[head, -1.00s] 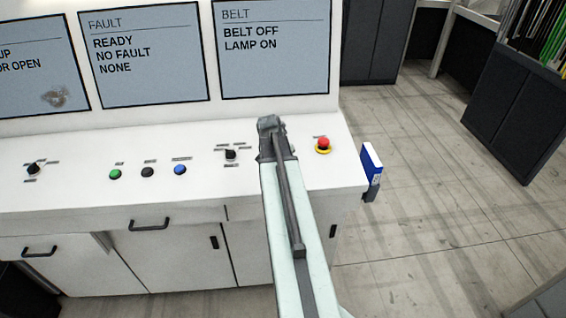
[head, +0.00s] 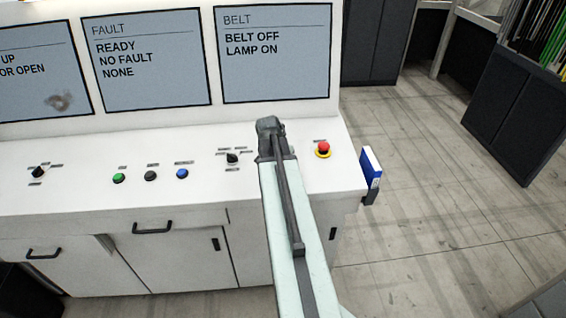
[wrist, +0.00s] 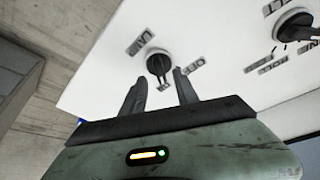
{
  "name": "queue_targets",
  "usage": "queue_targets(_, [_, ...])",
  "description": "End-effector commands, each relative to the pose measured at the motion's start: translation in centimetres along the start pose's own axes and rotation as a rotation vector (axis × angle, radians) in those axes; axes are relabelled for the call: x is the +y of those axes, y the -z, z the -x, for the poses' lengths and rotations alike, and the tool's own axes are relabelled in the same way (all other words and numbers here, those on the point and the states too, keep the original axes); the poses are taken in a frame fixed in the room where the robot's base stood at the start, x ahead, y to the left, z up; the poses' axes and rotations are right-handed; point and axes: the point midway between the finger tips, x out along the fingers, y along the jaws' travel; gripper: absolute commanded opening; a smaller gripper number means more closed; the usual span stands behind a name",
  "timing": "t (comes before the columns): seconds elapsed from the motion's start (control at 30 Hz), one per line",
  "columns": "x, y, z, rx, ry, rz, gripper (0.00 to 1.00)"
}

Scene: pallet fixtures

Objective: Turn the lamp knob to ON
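A small black knob (wrist: 158,65) with short labels around it, apparently the lamp knob, shows in the wrist view on the white console top. My arm hides it in the head view. My gripper (wrist: 160,76) is open and empty, its two dark fingers apart, with the knob just beyond and between the fingertips. I cannot tell whether a finger touches it. The labels are too blurred to read its setting surely. The right screen (head: 275,75) in the head view reads BELT OFF and LAMP ON.
Another black selector knob (head: 232,158) sits left of my arm, near blue (head: 182,174), black (head: 151,175) and green (head: 118,178) buttons. A red emergency stop (head: 323,148) sits right of my arm. A blue-and-white box (head: 371,167) is at the console's right end.

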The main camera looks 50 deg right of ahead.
Motion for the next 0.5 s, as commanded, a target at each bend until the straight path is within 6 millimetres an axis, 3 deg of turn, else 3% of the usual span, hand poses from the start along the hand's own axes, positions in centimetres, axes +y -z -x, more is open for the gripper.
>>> queue_targets(0.03, [0.1, 0.3, 2.0, 0.000, 0.000, 0.001, 0.36])
queue_targets(0.2, [0.1, 0.2, 4.8, 0.000, 0.000, -0.001, 0.36])
queue_targets(0.5, [0.1, 0.0, 4.9, 0.000, -0.001, -0.001, 0.36])
